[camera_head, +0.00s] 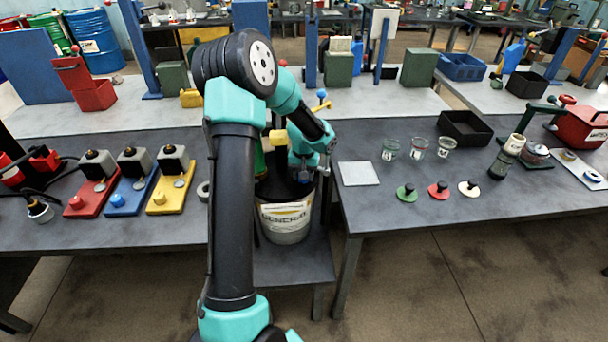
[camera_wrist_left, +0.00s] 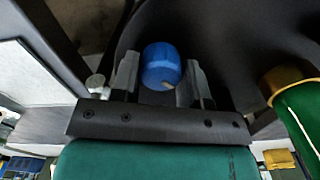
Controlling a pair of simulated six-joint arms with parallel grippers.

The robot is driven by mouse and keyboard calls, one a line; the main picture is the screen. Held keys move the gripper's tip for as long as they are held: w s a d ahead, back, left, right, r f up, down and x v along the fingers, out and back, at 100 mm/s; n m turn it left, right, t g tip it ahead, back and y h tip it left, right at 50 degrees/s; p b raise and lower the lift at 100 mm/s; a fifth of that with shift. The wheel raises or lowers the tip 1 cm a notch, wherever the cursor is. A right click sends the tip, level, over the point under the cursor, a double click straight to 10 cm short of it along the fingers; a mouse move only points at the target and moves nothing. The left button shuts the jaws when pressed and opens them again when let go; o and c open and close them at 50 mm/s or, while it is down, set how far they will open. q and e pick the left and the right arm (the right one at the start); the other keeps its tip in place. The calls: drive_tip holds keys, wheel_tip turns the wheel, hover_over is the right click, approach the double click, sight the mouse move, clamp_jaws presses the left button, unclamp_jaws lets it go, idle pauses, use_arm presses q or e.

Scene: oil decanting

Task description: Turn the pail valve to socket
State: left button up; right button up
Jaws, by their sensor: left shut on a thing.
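My left gripper (camera_head: 303,176) is low over the pail's dark top, partly hidden by my own arm. In the left wrist view my left gripper (camera_wrist_left: 161,84) has its two fingers on either side of a rounded blue knob (camera_wrist_left: 161,62) and is shut on it. The knob stands out against the dark surface. The valve body and socket cannot be made out. My right gripper is not in view.
A green object with a yellow rim (camera_wrist_left: 288,88) is close to the right of the gripper. A grey square plate (camera_head: 358,173) lies at the right table's near-left corner. Several glass cups and coloured discs stand on that table. Red, blue and yellow bases (camera_head: 166,197) stand on the left table.

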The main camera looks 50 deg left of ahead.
use_arm(q)
drive_tip(key=shift+n, duration=0.6)
drive_tip(key=o, duration=0.6)
drive_tip(key=shift+o, duration=0.2)
wheel_tip(320, 180, up, 18)
drive_tip(key=shift+f, duration=0.25)
idle(0.3)
